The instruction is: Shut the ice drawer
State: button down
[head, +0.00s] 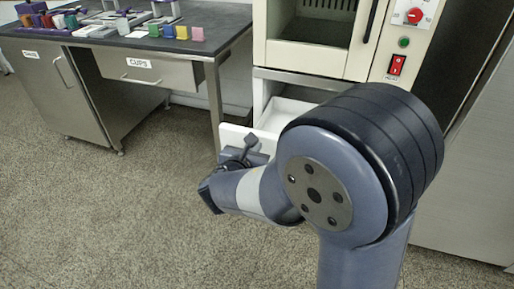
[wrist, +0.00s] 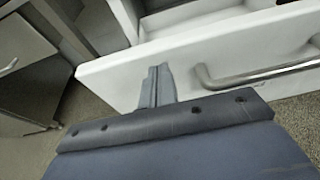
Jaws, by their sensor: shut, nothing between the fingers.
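The ice drawer is a white drawer pulled out below the cream machine; its front (head: 232,132) shows in the head view, partly hidden behind my arm. Its white inside (head: 285,112) shows behind the front. In the wrist view the white drawer front (wrist: 228,52) crosses the picture, with a metal bar handle (wrist: 250,78) at the right. My gripper (wrist: 158,72) is shut and empty, its fingers pointing at the drawer front left of the handle. I cannot tell whether the fingertips touch it. My gripper also shows in the head view (head: 248,145).
The cream machine (head: 384,69) with a red knob and switches stands above the drawer. A dark-topped bench (head: 110,42) with a closed CUPS drawer (head: 150,72) and colored blocks stands at the left. Speckled floor (head: 120,215) is clear at the front left.

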jog(key=shift+w+d, duration=0.3)
jog(key=shift+w, duration=0.65)
